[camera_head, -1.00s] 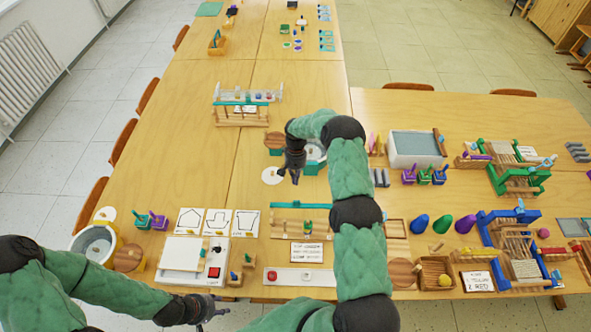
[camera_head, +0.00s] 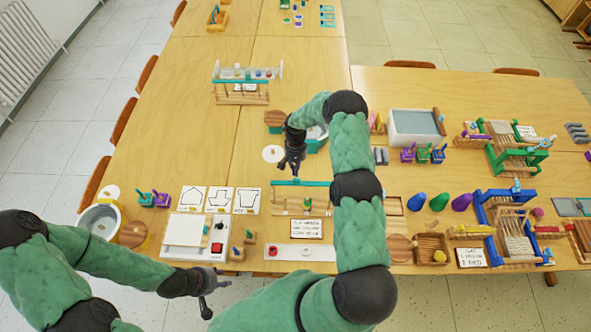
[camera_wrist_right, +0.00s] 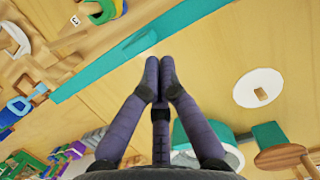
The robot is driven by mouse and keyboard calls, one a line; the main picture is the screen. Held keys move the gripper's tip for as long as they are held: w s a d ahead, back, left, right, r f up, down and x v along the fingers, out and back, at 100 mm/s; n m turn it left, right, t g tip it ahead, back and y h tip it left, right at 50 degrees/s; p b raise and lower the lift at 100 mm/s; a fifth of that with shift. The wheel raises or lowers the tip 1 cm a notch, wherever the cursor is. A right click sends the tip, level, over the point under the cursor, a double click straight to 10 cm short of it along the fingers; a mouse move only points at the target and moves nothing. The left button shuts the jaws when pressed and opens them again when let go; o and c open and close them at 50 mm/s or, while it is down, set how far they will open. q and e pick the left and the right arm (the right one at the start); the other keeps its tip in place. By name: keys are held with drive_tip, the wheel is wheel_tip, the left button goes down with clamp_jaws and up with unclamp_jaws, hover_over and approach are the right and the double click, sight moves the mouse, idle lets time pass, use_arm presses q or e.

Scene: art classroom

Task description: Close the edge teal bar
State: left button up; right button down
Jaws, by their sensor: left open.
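The teal bar (camera_head: 300,183) lies along the far edge of a low wooden frame (camera_head: 292,205) on the table. In the right wrist view the teal bar (camera_wrist_right: 110,62) runs diagonally, with a raised teal handle-like part (camera_wrist_right: 133,46) on it. My right gripper (camera_head: 290,170) hangs just behind the bar in the head view. In the wrist view its fingertips (camera_wrist_right: 160,62) are together, with nothing visible between them, close to the bar's near side; contact cannot be told. My left gripper (camera_head: 212,293) is open and empty near the table's front edge.
A white disc (camera_head: 273,154) and a teal container (camera_head: 315,140) stand close to my right gripper. A lettered card (camera_head: 307,229) and a white button panel (camera_head: 300,252) lie in front of the frame. My right arm covers the area to the right.

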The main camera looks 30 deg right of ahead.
drive_tip(key=s+a, duration=0.3)
drive_tip(key=s, duration=0.3)
drive_tip(key=shift+a, duration=0.3)
drive_tip(key=shift+w, duration=0.1)
drive_tip(key=v, duration=1.2)
